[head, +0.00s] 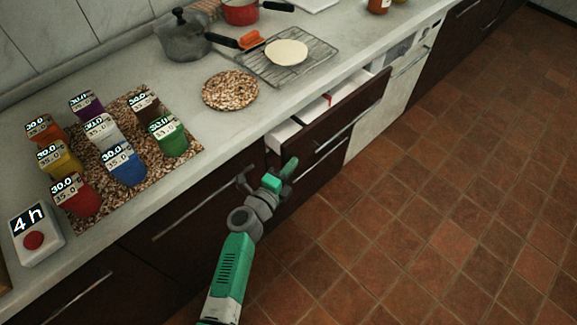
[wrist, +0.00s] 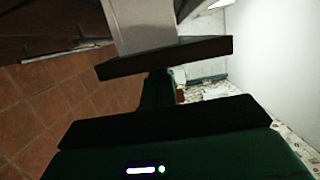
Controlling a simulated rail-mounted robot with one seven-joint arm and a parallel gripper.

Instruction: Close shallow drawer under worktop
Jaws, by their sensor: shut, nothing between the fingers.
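The shallow drawer (head: 334,118) under the worktop stands pulled out, with a dark brown front, a bar handle and a pale inside; some red and white contents show in it. My gripper (head: 290,166) is shut and empty, by the near left end of the drawer front. I cannot tell whether it touches the front. In the wrist view, a dark panel edge (wrist: 165,57), which looks like the drawer front, lies just beyond the dark green gripper body; the fingertips are hard to make out there.
The worktop (head: 215,135) holds a wire rack (head: 310,67) with a round flatbread, a pebbled round mat (head: 230,91), pots and several coloured labelled cups on a pebbled mat. The tiled floor (head: 430,230) is clear.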

